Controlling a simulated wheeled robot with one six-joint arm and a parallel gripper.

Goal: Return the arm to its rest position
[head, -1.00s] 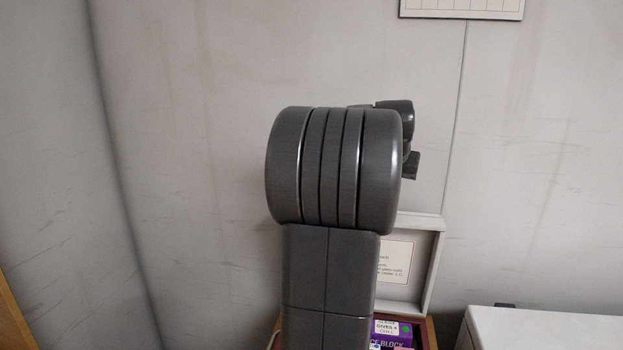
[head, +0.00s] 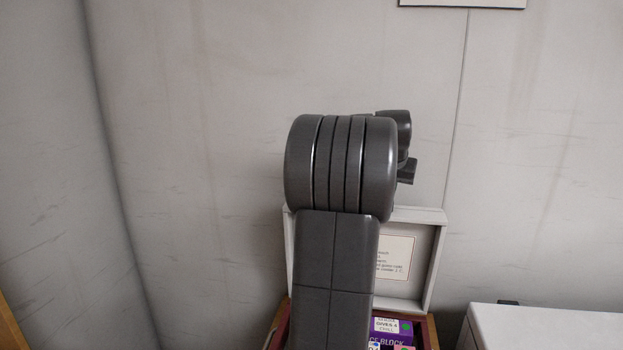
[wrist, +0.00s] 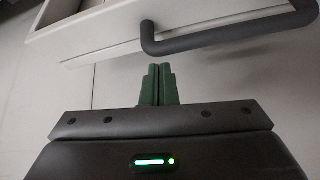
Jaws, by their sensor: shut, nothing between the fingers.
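My gripper (wrist: 159,85) shows in the wrist view with its two green fingers together, shut and empty. In the head view my dark grey arm stands in the middle of the picture, and its bulky joint hides most of what is behind it. The gripper's fingers cannot be made out in the head view. In the wrist view the fingertips point toward a pale panel with a dark bar handle (wrist: 230,33), and I see nothing held between them.
An open box (head: 432,262) with a raised pale lid stands behind my arm. A purple package (head: 390,335) and other small items lie in it. A white cabinet-like unit (head: 550,325) is at the lower right. A wooden edge (head: 10,330) shows at the lower left.

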